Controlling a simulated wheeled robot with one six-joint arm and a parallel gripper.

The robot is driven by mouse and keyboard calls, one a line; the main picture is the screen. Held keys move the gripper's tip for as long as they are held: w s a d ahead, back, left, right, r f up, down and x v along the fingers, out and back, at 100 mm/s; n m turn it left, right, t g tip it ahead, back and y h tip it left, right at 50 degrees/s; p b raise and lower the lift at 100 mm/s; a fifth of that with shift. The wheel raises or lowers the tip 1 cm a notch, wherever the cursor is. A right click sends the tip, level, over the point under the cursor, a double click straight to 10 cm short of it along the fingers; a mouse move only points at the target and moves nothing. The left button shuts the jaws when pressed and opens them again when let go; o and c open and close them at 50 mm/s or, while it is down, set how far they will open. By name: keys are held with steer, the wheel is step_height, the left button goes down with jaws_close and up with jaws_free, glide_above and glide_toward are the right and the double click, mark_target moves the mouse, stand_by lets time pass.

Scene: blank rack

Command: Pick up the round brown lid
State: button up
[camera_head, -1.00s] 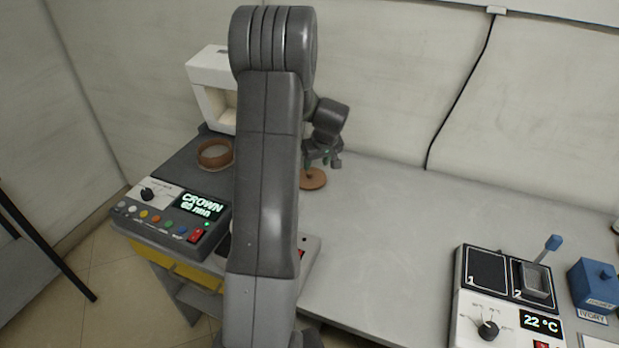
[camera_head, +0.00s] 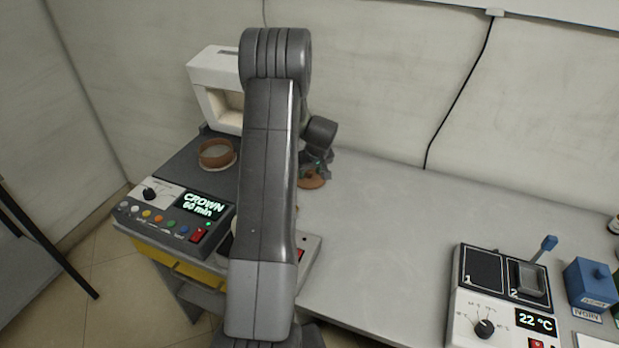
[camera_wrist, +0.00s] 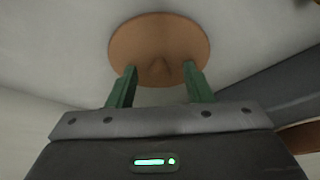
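The round brown lid (camera_head: 312,182) lies flat on the grey bench, just right of my arm in the head view. In the wrist view the lid (camera_wrist: 160,38) is a brown disc with a small knob (camera_wrist: 190,70) near its lower edge. My gripper (camera_wrist: 160,80) has two green fingers spread apart, one on each side of the knob, with a gap between them. The fingertips overlap the lid in the wrist view; I cannot tell whether they touch it. In the head view my gripper (camera_head: 314,168) is right above the lid and partly hides it.
A brown ring-shaped dish (camera_head: 216,153) sits on the dark top of the device with the CROWN display (camera_head: 203,205), left of my arm. A white open-fronted box (camera_head: 210,75) stands behind it. A two-well heater (camera_head: 500,300) and blue box (camera_head: 592,283) are at right. The bench centre is clear.

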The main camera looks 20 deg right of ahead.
jaws_close()
